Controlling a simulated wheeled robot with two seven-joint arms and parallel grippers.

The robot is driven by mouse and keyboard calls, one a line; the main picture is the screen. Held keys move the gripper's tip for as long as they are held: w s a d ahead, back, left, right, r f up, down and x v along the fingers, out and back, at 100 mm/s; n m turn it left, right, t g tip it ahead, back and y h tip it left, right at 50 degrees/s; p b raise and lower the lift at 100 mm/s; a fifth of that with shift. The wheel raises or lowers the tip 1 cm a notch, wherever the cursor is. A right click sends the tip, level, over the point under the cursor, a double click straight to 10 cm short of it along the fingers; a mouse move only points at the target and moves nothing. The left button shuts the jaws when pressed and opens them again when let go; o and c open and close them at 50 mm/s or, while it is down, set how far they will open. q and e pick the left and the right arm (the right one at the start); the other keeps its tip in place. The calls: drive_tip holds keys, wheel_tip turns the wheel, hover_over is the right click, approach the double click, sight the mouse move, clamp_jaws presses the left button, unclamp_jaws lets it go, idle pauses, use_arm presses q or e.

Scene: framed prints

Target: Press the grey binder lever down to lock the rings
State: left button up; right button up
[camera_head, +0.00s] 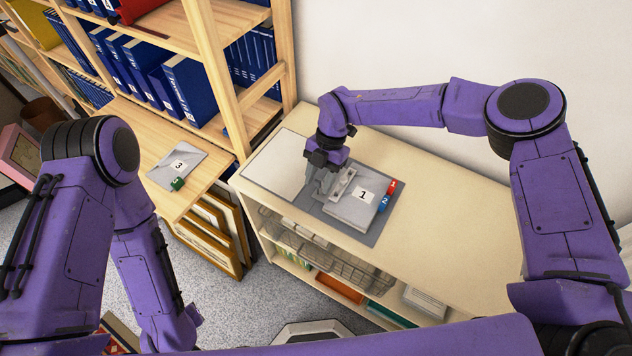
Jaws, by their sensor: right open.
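The open grey binder (378,226) lies on the cabinet top, with a stack of grey pages marked "1" (363,195) on its right part. A light metal strip with holes (341,185) runs along the left edge of the stack. My right gripper (322,183) points down at this strip, close over the ring area. It hides the rings and the lever, so I cannot tell the lever's position or whether there is contact. The right gripper is open. My left arm comes in at the left, and its gripper is out of view.
Red (393,187) and blue (384,204) tabs stick out at the right. The cabinet top (455,228) is clear further right. A wooden shelf (207,70) with blue binders stands behind left. A grey folder marked "3" (190,156) lies there.

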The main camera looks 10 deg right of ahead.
sight(319, 180)
drive_tip(key=f, duration=0.4)
drive_tip(key=shift+a+p, duration=0.35)
drive_tip(key=shift+a, duration=0.05)
drive_tip(key=shift+s+r, duration=0.15)
drive_tip(key=shift+s, duration=0.1)
clamp_jaws()
use_arm(q)
drive_tip(key=shift+w+r, duration=0.3)
drive_tip(key=shift+r, duration=0.2)
